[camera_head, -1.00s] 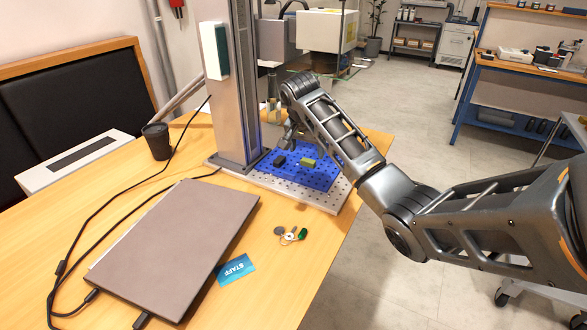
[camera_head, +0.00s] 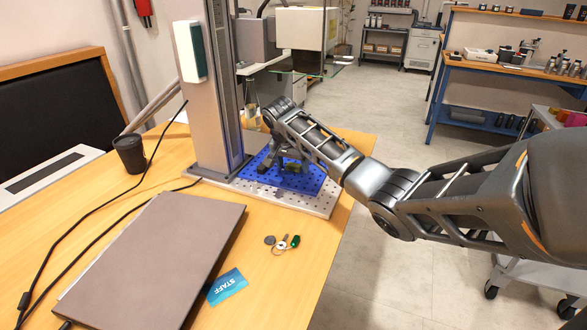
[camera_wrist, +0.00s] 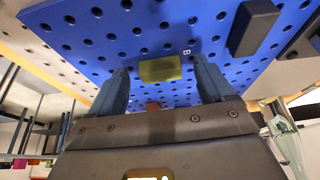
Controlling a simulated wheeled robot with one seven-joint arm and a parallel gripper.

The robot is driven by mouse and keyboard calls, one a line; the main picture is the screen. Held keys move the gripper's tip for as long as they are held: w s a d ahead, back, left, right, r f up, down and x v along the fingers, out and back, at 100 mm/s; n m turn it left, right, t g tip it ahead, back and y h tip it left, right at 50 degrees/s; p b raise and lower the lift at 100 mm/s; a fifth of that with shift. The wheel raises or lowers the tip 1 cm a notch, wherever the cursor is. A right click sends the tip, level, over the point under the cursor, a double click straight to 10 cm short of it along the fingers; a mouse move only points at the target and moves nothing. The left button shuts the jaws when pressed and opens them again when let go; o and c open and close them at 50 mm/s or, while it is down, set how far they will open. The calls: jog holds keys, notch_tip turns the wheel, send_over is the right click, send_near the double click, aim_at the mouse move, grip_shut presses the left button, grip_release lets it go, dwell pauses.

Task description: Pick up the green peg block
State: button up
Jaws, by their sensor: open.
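The green peg block (camera_wrist: 160,69) is a small yellow-green block on the blue perforated plate (camera_wrist: 120,25). In the wrist view it lies between the two fingers of my gripper (camera_wrist: 160,64), near the fingertips, with a gap visible on each side. My gripper is open and holds nothing. In the head view, my gripper (camera_head: 284,160) is low over the blue plate (camera_head: 312,184), and the green block (camera_head: 291,168) is mostly hidden behind it.
A black block (camera_wrist: 254,27) sits on the plate to the right of the green one. A tall column (camera_head: 205,110) rises beside the plate. A laptop (camera_head: 150,260), keys (camera_head: 282,245) and a staff card (camera_head: 227,287) lie nearer on the table. A black cup (camera_head: 130,153) stands left.

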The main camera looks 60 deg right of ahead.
jog(key=shift+f, duration=0.1)
jog(key=c, duration=1.2)
notch_tip(320, 180, up, 10)
